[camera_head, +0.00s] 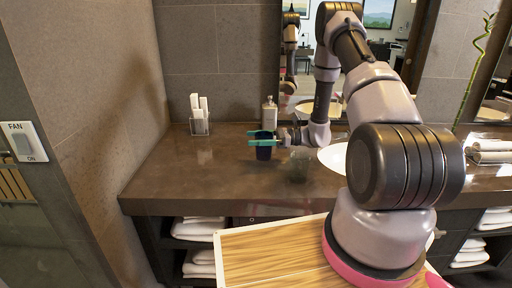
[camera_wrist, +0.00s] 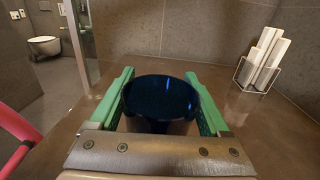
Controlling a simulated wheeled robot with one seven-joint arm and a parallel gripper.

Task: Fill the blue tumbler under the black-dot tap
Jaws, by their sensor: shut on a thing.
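The dark blue tumbler (camera_head: 263,152) is upright above the left part of the counter, left of the basin. In the wrist view the tumbler (camera_wrist: 162,95) shows its open rim between the two green fingers. My gripper (camera_head: 262,141) is shut on it, one finger on each side; the gripper also fills the lower wrist view (camera_wrist: 157,88). I cannot tell whether the tumbler's base touches the counter. The white basin (camera_head: 333,156) is partly hidden behind my arm. No tap with a black dot can be made out; my arm covers that area.
A clear glass (camera_head: 299,165) appears to stand right of the tumbler. A soap dispenser (camera_head: 269,113) stands behind it. A holder with white cards (camera_head: 199,118) is at the back left. The brown counter (camera_head: 170,180) is clear at the left front. Rolled towels (camera_head: 489,151) lie far right.

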